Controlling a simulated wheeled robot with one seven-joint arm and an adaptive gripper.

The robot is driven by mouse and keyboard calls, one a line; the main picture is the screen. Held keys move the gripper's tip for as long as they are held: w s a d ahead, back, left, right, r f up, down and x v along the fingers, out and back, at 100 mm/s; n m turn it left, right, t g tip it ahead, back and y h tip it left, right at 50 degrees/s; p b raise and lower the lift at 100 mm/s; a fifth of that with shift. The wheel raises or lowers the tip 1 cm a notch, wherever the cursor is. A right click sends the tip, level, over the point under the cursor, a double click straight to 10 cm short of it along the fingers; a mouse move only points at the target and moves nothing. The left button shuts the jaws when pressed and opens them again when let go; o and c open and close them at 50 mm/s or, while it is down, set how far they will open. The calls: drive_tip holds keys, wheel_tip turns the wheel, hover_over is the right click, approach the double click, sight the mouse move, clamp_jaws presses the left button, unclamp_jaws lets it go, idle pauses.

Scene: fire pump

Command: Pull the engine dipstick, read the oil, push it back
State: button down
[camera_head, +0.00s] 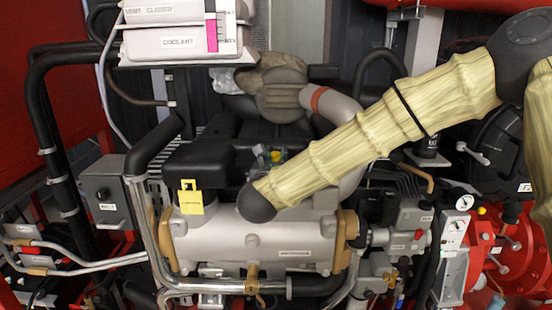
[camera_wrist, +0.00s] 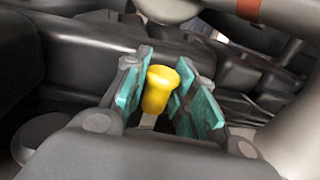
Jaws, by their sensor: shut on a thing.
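The yellow dipstick handle (camera_wrist: 158,88) stands between the teal pads of my gripper (camera_wrist: 165,95) in the wrist view, and the jaws are closed on it. A short pale piece shows just under the handle; the rest of the dipstick is hidden. In the head view the yellow handle (camera_head: 276,156) shows small beside my gripper (camera_head: 268,160), above the engine, partly behind my wrist. No oil mark can be seen in either view.
The grey engine cylinder (camera_head: 255,242) lies below my wrist, with a yellow tag (camera_head: 191,197) to its left. A black cover (camera_head: 200,160) and a grey pipe with a red band (camera_head: 330,104) are close by. The coolant tank (camera_head: 180,42) is at the upper left.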

drive_tip(key=shift+f, duration=0.1)
wheel_tip(320, 180, down, 4)
drive_tip(key=b, duration=0.4)
drive_tip(key=shift+f+b, duration=0.15)
drive_tip(key=shift+b, duration=0.2)
drive_tip(key=shift+f, duration=0.1)
drive_tip(key=c, duration=1.3)
unclamp_jaws()
drive_tip(key=shift+d, duration=0.1)
drive_tip(key=s, duration=0.8)
drive_tip(key=s+a, duration=0.1)
drive_tip(key=s, duration=0.3)
